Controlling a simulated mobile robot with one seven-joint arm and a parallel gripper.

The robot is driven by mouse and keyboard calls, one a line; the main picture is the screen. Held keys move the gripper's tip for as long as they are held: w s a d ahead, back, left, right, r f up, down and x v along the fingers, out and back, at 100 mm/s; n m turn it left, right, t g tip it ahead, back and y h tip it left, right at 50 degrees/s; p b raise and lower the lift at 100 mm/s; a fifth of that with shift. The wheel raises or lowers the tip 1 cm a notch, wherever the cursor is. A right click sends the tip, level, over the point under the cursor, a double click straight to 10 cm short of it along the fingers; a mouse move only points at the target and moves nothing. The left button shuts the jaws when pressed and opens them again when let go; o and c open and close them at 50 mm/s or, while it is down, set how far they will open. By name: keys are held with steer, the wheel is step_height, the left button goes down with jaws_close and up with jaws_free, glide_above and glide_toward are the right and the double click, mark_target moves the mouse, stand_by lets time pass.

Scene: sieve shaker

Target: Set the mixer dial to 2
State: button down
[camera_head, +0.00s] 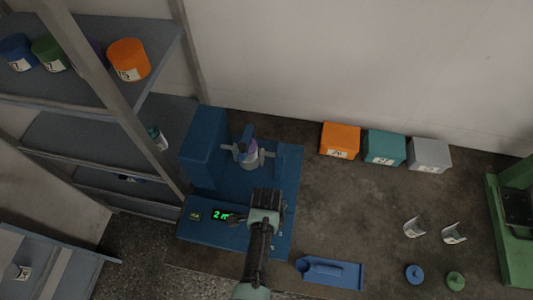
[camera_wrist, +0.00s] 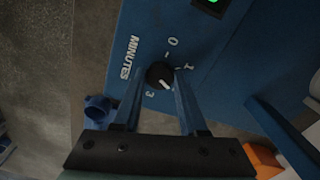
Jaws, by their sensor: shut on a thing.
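The blue mixer (camera_head: 240,185) stands on the dark bench in the head view. Its small lit display (camera_head: 219,215) shows a green 2 followed by a partly hidden letter. My gripper (camera_head: 250,232) reaches over the front panel and hides the dial there. In the wrist view the round black dial (camera_wrist: 159,76) sits between the fingers of my gripper (camera_wrist: 158,73), which are shut on it. The marks 0, 1 and 3 and the word MINUTES show around it. The white pointer is on the side between 1 and 3. The 2 mark is not visible.
A clear jar (camera_head: 247,155) is held on the mixer. Orange (camera_head: 340,140), teal (camera_head: 384,147) and grey (camera_head: 429,154) boxes stand along the wall. A blue scoop-like tray (camera_head: 330,271) lies right of the mixer. A shelf rack (camera_head: 85,135) stands at left.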

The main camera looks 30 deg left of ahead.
stand_by(0.3)
steer(key=shift+c, duration=2.2)
jaws_free()
steer(key=shift+r, duration=0.15)
step_height(320, 180, up, 13)
steer(key=shift+b, duration=0.35)
steer(key=shift+w, duration=0.1)
